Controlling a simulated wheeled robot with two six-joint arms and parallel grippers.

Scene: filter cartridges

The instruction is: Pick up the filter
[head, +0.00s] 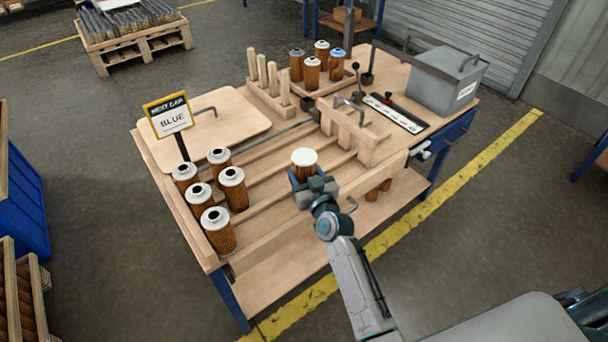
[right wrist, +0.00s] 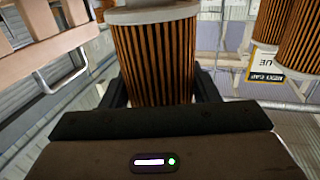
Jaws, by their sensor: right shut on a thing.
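A pleated orange-brown filter with a plain white top (head: 304,157) is in my right gripper (head: 303,180), upright above the slatted wooden rack. In the right wrist view the same filter (right wrist: 157,55) stands between the two dark fingers, which are shut on its sides. Its lower part is hidden behind the gripper body there. Several other filters with white tops and dark center holes stand at the rack's left end, one of them nearest the front (head: 219,232). My left gripper is not in view.
A sign reading "NEXT CAP BLUE" (head: 170,115) stands at the back left of the bench. A grey box (head: 447,80) sits at the right end.

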